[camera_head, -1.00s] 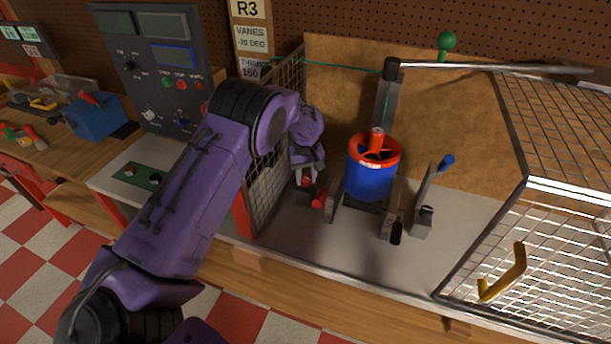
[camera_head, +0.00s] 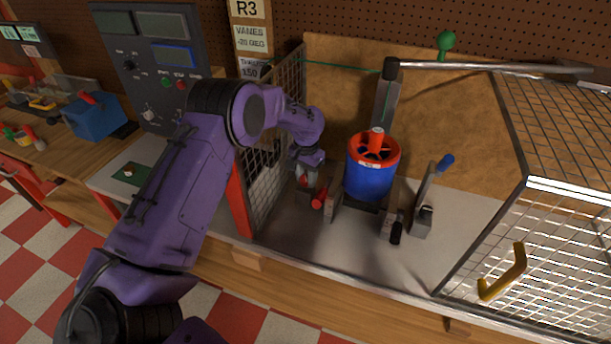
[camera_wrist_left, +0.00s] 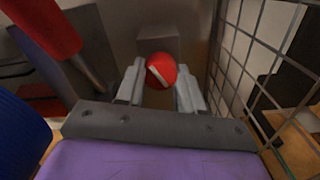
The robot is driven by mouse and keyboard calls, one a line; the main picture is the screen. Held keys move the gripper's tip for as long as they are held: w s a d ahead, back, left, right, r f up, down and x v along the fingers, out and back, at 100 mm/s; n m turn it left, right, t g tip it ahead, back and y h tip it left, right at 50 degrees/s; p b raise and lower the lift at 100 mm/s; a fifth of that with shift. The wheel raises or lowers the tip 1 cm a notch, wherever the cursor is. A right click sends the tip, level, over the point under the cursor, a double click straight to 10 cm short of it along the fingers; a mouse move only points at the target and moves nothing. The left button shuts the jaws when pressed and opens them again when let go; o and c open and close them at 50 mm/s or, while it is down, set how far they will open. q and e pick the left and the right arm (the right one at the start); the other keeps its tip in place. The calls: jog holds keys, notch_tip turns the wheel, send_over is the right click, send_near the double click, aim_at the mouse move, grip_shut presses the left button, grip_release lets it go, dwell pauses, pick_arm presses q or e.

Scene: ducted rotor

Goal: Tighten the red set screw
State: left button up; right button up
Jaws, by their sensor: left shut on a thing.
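The red set screw (camera_wrist_left: 161,70), a round red head with a white slanted stripe, sits between the fingertips of my left gripper (camera_wrist_left: 160,86) in the left wrist view, in front of a grey block (camera_wrist_left: 157,43). In the head view my left gripper (camera_head: 306,174) points down beside the mesh panel, shut on the screw, which is mostly hidden there. A red cylindrical handle (camera_head: 320,198) lies just to its right; it also shows at the upper left of the left wrist view (camera_wrist_left: 42,24). My right gripper is not in view.
The blue duct with a red rotor (camera_head: 372,178) stands right of the gripper on a grey cradle. A mesh panel (camera_head: 268,185) stands close on the left. A blue-tipped lever (camera_head: 430,190) and an open cage door with a yellow handle (camera_head: 505,277) are farther right.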

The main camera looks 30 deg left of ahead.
aim_at(306, 177)
pick_arm(q)
jog(key=m, duration=0.5)
jog(key=shift+m, duration=0.4)
dwell(0.3)
jog(key=o, duration=1)
jog(key=shift+o, duration=0.2)
jog(key=shift+r+b, duration=0.3)
notch_tip(306, 177, up, 10)
jog(key=b, duration=0.2)
jog(key=shift+b, duration=0.4)
